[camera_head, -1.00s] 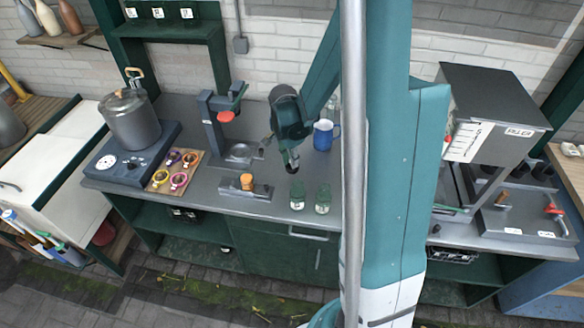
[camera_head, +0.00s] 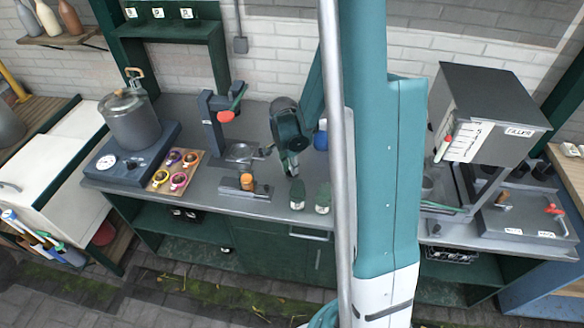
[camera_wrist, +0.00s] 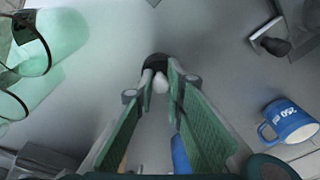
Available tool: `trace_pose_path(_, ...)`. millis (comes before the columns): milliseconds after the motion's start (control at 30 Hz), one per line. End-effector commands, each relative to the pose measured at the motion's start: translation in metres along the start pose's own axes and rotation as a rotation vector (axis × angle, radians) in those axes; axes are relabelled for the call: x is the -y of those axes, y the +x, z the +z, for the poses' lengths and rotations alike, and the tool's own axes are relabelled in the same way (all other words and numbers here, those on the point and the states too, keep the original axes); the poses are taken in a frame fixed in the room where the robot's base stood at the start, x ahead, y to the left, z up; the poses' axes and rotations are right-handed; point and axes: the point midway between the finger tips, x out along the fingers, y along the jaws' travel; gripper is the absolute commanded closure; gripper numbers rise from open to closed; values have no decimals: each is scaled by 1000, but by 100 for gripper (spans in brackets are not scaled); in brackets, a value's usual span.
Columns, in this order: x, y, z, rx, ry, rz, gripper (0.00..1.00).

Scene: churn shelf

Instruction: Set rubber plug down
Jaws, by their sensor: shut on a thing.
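My gripper (camera_wrist: 160,78) is shut on the rubber plug (camera_wrist: 156,61), a small black round piece at the fingertips in the wrist view. A small whitish part shows between the fingers just below it. In the head view my gripper (camera_head: 290,173) points down over the grey counter (camera_head: 220,193), behind the two green jars. The plug is too small to make out clearly there. I cannot tell whether the plug touches the counter.
Two green jars (camera_head: 297,196) stand at the counter's front edge; translucent green glass (camera_wrist: 60,45) fills the wrist view's left. A blue mug (camera_wrist: 288,121) is at right, partly hidden by my arm in the head view. Bare grey counter surrounds the plug.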

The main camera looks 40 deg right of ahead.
Motion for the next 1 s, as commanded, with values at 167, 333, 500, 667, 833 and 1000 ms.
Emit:
trace_pose_path(167,0,2,0,0,0,0,99)
trace_pose_path(333,0,3,0,0,0,0,77)
trace_pose_path(500,0,3,0,0,0,0,72)
trace_pose_path(667,0,3,0,0,0,0,72)
trace_pose_path(833,0,2,0,0,0,0,72)
trace_pose_path(1000,0,-3,0,0,0,0,72)
